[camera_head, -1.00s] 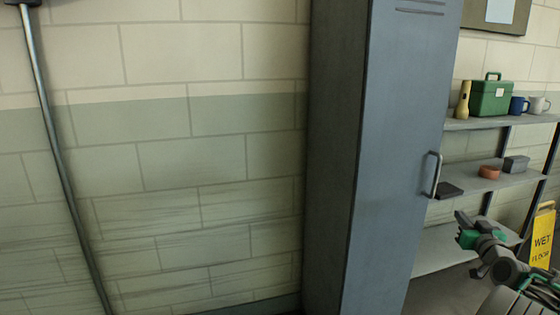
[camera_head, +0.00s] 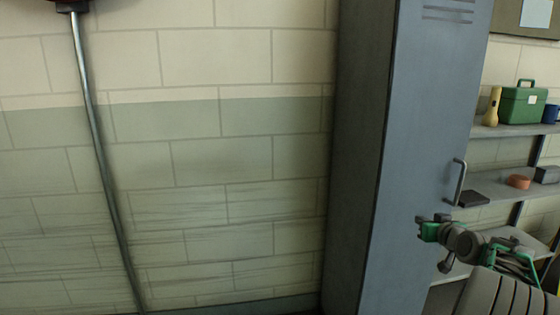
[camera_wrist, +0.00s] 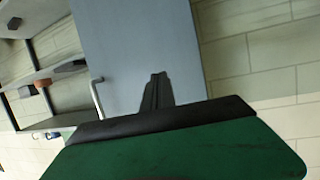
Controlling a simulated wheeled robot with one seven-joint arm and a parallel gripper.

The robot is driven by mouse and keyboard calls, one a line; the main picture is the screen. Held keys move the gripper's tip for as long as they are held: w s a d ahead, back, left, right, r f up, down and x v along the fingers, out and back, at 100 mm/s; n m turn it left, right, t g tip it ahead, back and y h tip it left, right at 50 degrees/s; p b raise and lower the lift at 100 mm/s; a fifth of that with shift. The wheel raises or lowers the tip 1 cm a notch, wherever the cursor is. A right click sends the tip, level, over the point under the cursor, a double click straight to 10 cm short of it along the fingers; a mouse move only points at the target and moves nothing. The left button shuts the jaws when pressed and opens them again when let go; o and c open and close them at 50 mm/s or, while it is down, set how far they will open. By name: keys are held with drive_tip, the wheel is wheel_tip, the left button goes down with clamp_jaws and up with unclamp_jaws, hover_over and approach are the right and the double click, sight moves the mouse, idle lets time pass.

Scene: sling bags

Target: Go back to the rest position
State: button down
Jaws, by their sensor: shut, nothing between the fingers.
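My gripper (camera_head: 424,228) is at the lower right of the head view, with green parts near its end. It appears in front of the grey locker's (camera_head: 430,130) door, a little below and left of the door handle (camera_head: 459,182). In the wrist view the gripper fingers (camera_wrist: 157,92) are closed together with nothing held, and they point toward the locker door (camera_wrist: 130,45). I cannot tell the gap between the fingers and the door.
A metal pole (camera_head: 100,150) stands before the block wall (camera_head: 220,160) at left.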

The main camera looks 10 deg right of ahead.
drive_tip(key=s+a+n+g+y+p, duration=0.25)
drive_tip(key=a+g, duration=0.25)
drive_tip(key=a, duration=2.4)
drive_tip(key=s+a+f+g+p, duration=0.2)
drive_tip(key=s+a+g, duration=0.1)
drive_tip(key=s+a, duration=0.5)
drive_tip(key=s+a+f+g+p, duration=0.1)
drive_tip(key=s+a+f+g, duration=0.1)
drive_tip(key=s+a, duration=0.6)
drive_tip(key=s+n+y, duration=0.1)
drive_tip(key=s, duration=0.3)
drive_tip(key=shift+s+f+g+p, duration=0.4)
